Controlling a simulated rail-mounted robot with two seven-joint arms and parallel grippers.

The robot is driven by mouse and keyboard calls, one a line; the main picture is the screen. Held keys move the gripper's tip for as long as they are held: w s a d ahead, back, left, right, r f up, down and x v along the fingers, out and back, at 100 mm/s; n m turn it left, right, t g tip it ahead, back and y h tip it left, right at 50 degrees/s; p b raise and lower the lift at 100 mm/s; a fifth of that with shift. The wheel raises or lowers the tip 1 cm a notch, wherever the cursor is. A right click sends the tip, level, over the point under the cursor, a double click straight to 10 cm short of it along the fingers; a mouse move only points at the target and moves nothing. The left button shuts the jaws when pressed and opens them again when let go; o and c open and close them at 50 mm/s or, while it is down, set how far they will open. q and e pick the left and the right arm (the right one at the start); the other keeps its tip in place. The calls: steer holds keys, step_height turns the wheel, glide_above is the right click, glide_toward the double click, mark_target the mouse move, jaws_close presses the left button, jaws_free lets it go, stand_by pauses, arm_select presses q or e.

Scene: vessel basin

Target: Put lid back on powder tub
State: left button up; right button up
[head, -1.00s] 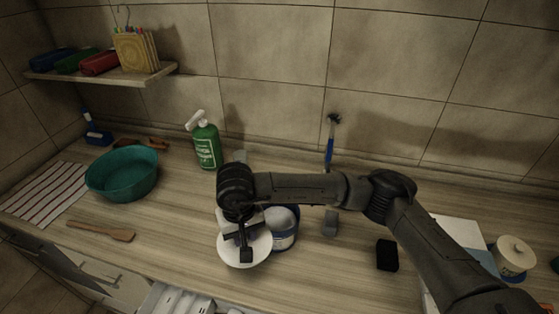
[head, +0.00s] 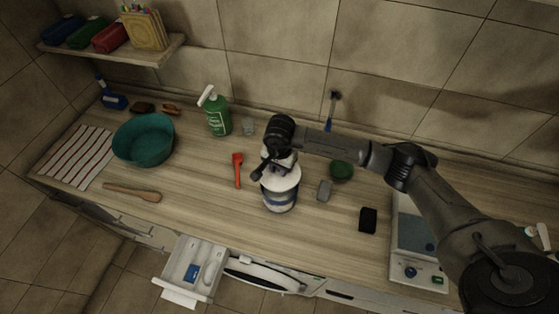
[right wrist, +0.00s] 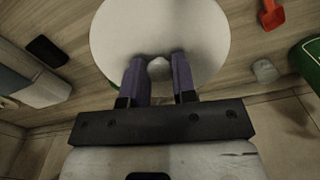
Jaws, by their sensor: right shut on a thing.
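The powder tub (head: 279,202), white with a blue band, stands upright on the counter near the middle of the head view. The round white lid (head: 285,181) is over its mouth; whether it rests on the rim or hovers just above, I cannot tell. My right gripper (head: 275,164) is above the lid. In the right wrist view its two fingers are shut on the lid's small knob (right wrist: 159,68), and the white disc of the lid (right wrist: 160,25) hides the tub. My left gripper is not in view.
A red scoop (head: 238,170) lies left of the tub. A grey block (head: 324,191), a green round thing (head: 341,171) and a black block (head: 368,219) are to its right, before the scale (head: 412,238). An open drawer (head: 187,291) juts out at the front.

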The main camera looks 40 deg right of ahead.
steer(key=shift+f+b, duration=0.9)
steer(key=shift+f, duration=1.25)
step_height(320, 180, down, 2)
steer(key=shift+f+b, duration=0.1)
steer(key=shift+b, duration=1)
steer(key=shift+b, duration=0.45)
steer(key=shift+f+b, duration=0.1)
steer(key=shift+b, duration=0.35)
